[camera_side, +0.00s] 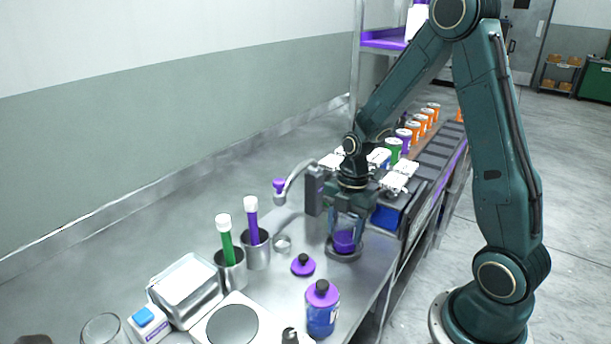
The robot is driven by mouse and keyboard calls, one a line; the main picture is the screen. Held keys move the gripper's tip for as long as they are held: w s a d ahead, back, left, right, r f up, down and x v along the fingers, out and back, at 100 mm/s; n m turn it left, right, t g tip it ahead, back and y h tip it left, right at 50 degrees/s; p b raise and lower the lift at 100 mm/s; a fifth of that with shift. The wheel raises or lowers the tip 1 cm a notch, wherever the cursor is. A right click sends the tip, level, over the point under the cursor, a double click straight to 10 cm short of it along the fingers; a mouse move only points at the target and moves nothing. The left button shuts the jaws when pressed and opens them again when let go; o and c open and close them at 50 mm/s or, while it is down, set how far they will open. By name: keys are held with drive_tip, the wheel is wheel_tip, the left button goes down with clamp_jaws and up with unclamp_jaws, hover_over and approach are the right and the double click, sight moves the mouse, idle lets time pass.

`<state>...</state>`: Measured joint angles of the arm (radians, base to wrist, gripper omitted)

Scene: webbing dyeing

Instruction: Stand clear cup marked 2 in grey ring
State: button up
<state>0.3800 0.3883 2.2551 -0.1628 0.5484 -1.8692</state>
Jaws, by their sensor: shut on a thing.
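My gripper (346,226) points down over the right part of the metal bench and is shut on a clear cup with purple contents (344,241). The cup looks upright, and its mark cannot be read at this size. A dark grey ring (345,256) lies on the bench directly under and around the cup's lower end. I cannot tell whether the cup's base touches the bench inside the ring or is still slightly above it. The fingers hide the cup's upper part.
A purple-capped blue bottle (322,309) and a purple lid with black knob (303,266) stand in front. A blue bin (385,218) is right behind.

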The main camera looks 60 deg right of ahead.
drive_tip(key=shift+f, duration=0.1)
drive_tip(key=o, duration=1.1)
drive_tip(key=r, duration=0.4)
drive_tip(key=d+r, duration=0.1)
drive_tip(key=r, duration=0.7)
drive_tip(key=shift+d, duration=0.4)
